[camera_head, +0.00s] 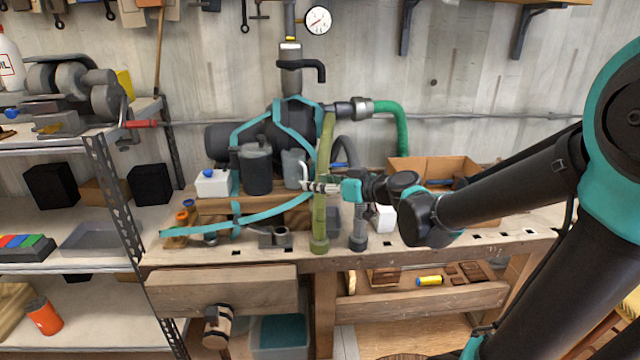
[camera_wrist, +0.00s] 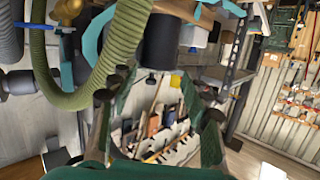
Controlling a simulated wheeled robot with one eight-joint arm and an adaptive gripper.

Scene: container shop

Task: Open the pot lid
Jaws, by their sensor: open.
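A dark grey cylindrical pot (camera_head: 256,172) stands upright on the workbench, left of centre in the head view. Its lid (camera_head: 258,147) rests on top with a small raised knob. My gripper (camera_head: 309,186) is to the right of the pot, pointing left, apart from it. In the wrist view my gripper (camera_wrist: 158,108) is open, its two fingers spread with nothing between them. A dark cylinder that looks like the pot (camera_wrist: 160,40) shows beyond the fingers at the top. I cannot make out the lid clearly there.
A green ribbed hose (camera_head: 320,215) hangs close to my gripper; it also crosses the wrist view (camera_wrist: 110,65). A grey canister (camera_head: 293,168) stands right of the pot and a white box (camera_head: 212,184) left of it. A cardboard box (camera_head: 430,165) stands behind my arm.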

